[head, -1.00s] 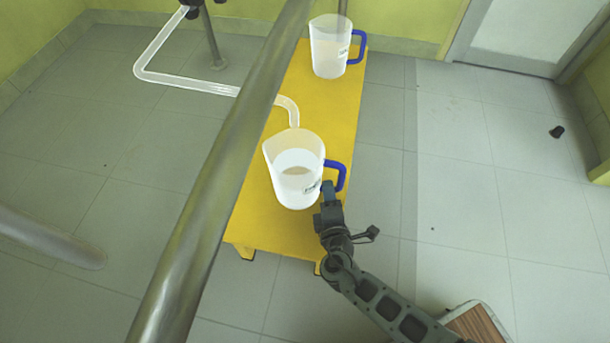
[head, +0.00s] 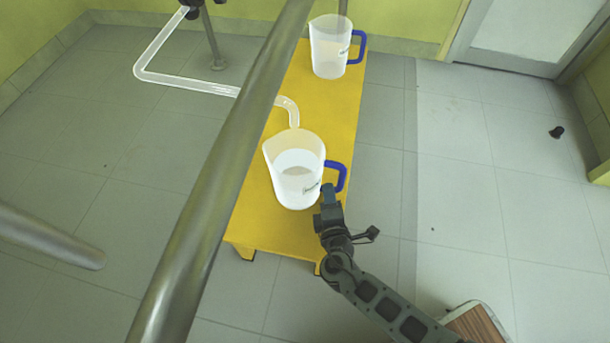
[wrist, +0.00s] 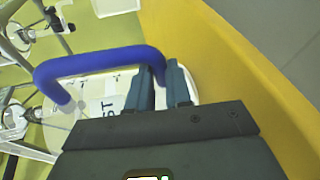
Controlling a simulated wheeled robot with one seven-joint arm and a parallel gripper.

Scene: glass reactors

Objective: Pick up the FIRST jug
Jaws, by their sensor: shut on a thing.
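The nearer jug (head: 285,185) is translucent white with a blue handle (head: 338,172) on its right side. It stands upright on the yellow bench (head: 342,110), partly filled with a pale content. A similar jug (head: 328,55) with a blue handle stands at the bench's far end. My gripper (head: 328,192) is at the nearer jug's handle. In the wrist view my gripper's fingers (wrist: 164,88) are shut on one end of the blue handle (wrist: 95,62).
A bent clear tube (head: 185,83) ends above the bench behind the nearer jug. A thick metal pole (head: 215,185) crosses the view in front of the bench's left side. The tiled floor at right is mostly clear, with a small dark object (head: 556,132).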

